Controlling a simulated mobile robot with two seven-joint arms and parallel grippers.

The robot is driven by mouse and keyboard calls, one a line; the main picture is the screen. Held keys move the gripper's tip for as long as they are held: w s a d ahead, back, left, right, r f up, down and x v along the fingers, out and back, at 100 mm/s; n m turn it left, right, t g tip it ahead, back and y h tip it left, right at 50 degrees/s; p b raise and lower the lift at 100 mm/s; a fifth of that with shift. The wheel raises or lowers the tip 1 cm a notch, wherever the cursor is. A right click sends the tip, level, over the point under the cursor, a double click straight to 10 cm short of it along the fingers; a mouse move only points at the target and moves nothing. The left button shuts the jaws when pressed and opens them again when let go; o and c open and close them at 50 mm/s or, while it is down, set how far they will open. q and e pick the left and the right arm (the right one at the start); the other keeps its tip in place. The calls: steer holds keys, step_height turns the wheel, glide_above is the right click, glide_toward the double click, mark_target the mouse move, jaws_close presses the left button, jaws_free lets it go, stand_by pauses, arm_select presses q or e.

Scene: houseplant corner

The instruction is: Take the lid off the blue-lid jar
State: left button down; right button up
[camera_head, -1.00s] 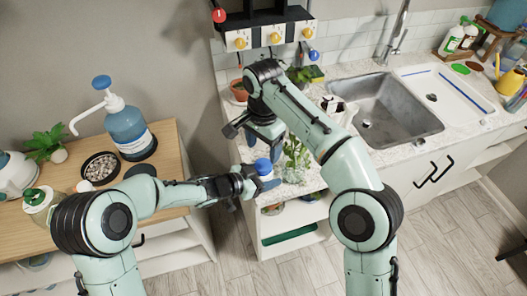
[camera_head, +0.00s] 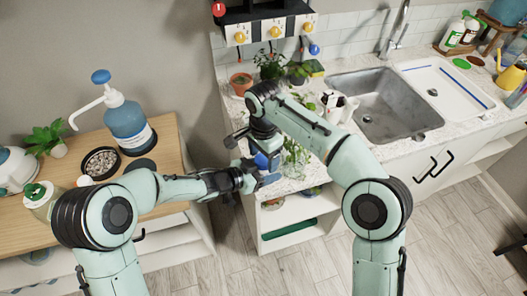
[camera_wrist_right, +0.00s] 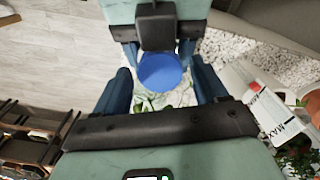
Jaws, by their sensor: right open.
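The blue-lid jar's round blue lid (camera_head: 262,161) shows at the counter's left front corner, partly covered by my right gripper. In the right wrist view the lid (camera_wrist_right: 160,72) lies between the two spread blue fingers, with a gap on each side. My right gripper (camera_head: 259,156) is open, over the lid from above. My left gripper (camera_head: 262,178) comes in from the left below the lid and appears shut on the jar's body, which is mostly hidden. The left gripper also shows at the top of the right wrist view (camera_wrist_right: 157,40).
A clear vase with a leafy plant (camera_head: 294,158) stands close to the right of the grippers. The counter (camera_head: 335,180) also bears potted plants and a sink (camera_head: 385,105). A wooden table (camera_head: 170,150) on the left holds a blue pump bottle (camera_head: 128,128).

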steer(key=c, duration=1.1)
steer(key=shift+n, duration=1.8)
steer(key=o, duration=1.2)
steer(key=shift+c, duration=0.2)
steer(key=shift+r, duration=0.1)
